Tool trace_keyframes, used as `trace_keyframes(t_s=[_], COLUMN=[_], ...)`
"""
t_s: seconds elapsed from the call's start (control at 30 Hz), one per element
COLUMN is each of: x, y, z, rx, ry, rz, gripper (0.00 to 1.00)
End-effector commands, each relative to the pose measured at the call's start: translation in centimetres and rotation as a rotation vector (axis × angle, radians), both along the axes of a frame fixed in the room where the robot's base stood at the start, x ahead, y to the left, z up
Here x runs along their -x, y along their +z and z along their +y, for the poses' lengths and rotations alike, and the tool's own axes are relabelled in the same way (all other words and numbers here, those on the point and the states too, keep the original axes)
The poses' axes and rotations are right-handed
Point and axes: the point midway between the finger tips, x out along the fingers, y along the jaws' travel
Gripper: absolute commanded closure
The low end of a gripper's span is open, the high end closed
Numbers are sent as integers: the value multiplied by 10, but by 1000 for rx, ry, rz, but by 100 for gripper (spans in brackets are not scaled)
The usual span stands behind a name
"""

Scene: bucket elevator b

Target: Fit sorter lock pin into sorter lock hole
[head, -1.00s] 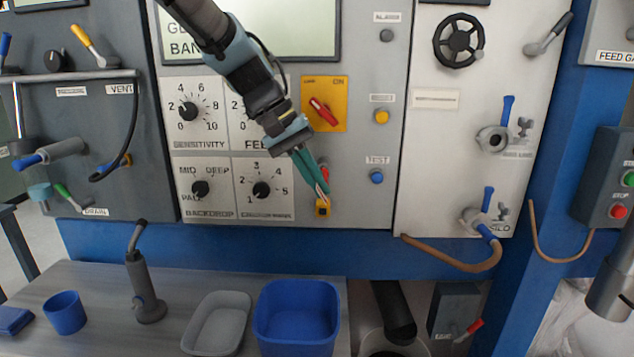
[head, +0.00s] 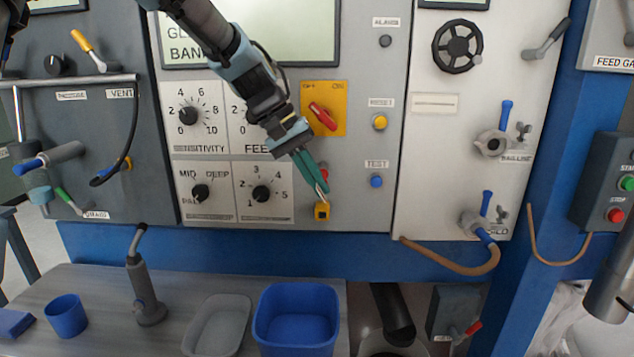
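My gripper (head: 320,185) points down and to the right in front of the grey control panel, its teal fingers close together. A thin pale strip shows at the fingertips; I cannot tell whether it is the sorter lock pin or part of the fingers. Just below the tips is a small yellow block (head: 322,212) with a dark middle, near the panel's lower edge. It may be the sorter lock hole's housing. I cannot tell whether the tips touch it. A small red part (head: 324,174) shows beside the fingers, partly hidden by them.
A red switch (head: 322,116) on a yellow plate is above the gripper, with a yellow button (head: 379,122) and a blue button (head: 376,181) to its right. Dials (head: 261,194) are on the left. Below, a blue bin (head: 296,345) and a grey tray (head: 190,340) stand on the bench.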

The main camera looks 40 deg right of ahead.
Motion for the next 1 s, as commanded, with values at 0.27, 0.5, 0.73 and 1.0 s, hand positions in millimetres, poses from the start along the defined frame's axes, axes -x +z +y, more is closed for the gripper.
trace_keyframes(t_s=[0.27, 0.5, 0.73, 1.0], x=[-3, -3, -3, -15], y=[0, 0, 0, 28], z=[-3, -2, -2, 11], rx=[1, 0, 0, 4], ry=[1, 0, 0, 2], rz=[-1, 0, 0, -4], gripper=[86, 62, 62, 62])
